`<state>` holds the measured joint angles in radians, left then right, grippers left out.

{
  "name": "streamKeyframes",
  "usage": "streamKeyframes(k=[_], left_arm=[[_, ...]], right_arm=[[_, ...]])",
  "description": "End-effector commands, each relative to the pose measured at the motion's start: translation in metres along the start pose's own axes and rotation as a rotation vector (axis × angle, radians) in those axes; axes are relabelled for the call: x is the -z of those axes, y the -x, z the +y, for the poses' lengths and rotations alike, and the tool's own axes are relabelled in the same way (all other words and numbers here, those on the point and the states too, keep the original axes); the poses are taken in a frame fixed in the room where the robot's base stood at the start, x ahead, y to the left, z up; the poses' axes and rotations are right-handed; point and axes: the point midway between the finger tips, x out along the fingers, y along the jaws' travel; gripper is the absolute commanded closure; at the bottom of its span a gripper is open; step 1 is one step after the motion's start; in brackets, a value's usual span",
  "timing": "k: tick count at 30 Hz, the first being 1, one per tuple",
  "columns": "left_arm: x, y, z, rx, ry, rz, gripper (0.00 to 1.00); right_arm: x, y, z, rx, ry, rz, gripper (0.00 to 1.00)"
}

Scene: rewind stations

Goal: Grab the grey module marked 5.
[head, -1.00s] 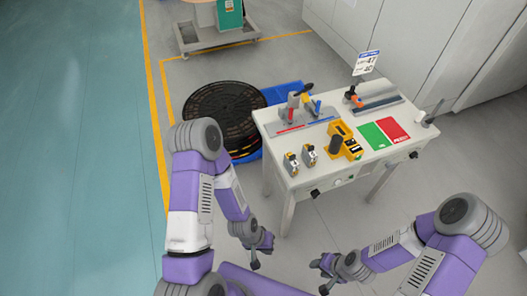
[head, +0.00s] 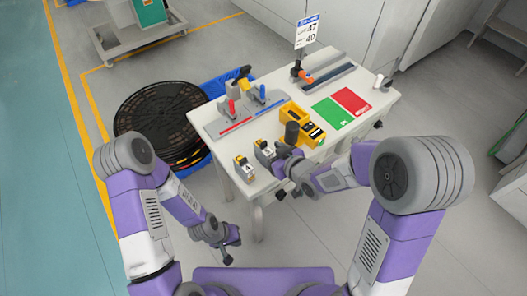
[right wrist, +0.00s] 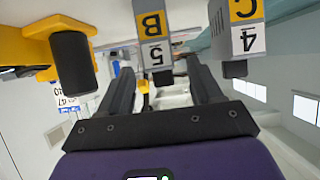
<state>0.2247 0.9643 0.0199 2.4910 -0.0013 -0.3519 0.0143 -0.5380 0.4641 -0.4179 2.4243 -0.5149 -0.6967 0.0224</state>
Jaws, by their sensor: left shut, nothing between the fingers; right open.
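The grey module marked 5 (head: 264,152) stands near the front edge of the white table, with a yellow B label and a white 5 label. In the right wrist view the module (right wrist: 154,30) shows upside down, in line with the gap between my fingers. My right gripper (right wrist: 160,68) is open and at the module; I cannot tell whether a finger touches it. It also shows in the head view (head: 283,172) at the table's front edge. My left gripper (head: 229,250) is shut and empty, low in front of the table.
A similar module marked 4 (head: 244,169) stands just left of module 5. A yellow device (head: 311,136) with a dark cylinder (head: 292,132) is close on the right. Red (head: 350,101) and green (head: 331,113) mats lie farther right. A black round stack (head: 158,115) is left of the table.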

Motion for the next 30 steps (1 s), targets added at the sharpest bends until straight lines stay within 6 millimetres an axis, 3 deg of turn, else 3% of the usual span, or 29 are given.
streamKeyframes(k=[12, 21, 30], left_arm=[[0.001, -0.011, -0.004, 0.000, 0.000, 0.000, 1.00], [0.001, -0.011, -0.004, 0.000, 0.000, 0.000, 1.00], [0.001, -0.011, -0.004, 0.000, 0.000, 0.000, 1.00]], right_arm=[[0.004, -0.056, -0.001, 0.000, 0.000, -0.004, 0.35], [0.005, -0.060, 0.000, -0.001, -0.003, -0.004, 0.35], [0.005, -0.060, 0.000, -0.001, -0.003, -0.004, 0.80]])
